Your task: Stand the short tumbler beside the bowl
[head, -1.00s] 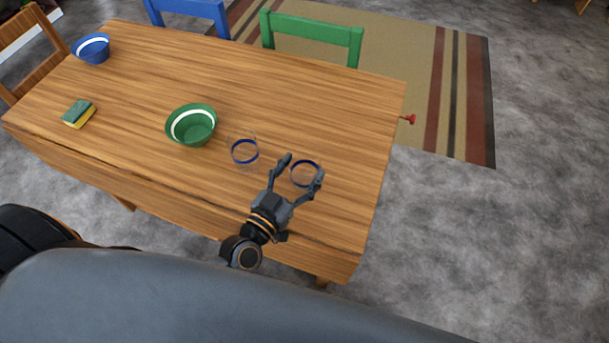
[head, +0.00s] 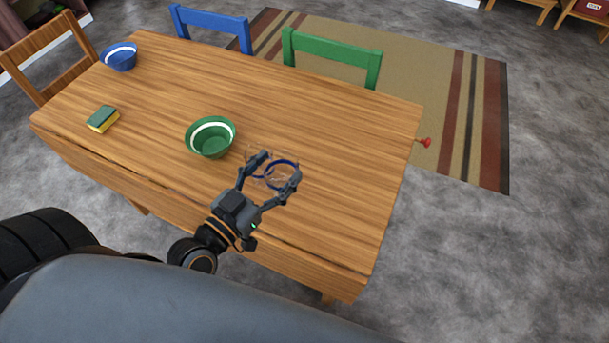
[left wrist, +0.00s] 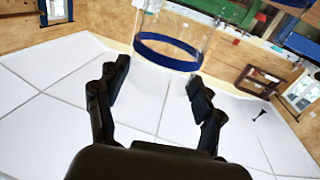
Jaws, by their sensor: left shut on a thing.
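A clear tumbler with a blue band (head: 284,174) is between the fingers of my left gripper (head: 279,170), which is shut on it. It also shows in the left wrist view (left wrist: 168,50), between and beyond the fingertips. The green bowl (head: 211,138) with a white band stands to the left of both, apart from the gripper. My right gripper is not in view.
A blue bowl (head: 119,57) stands at the table's far left. A green and yellow sponge (head: 102,118) lies near the left edge. The wooden table (head: 330,120) is clear behind and right of the gripper. A red object (head: 425,142) is at the right edge.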

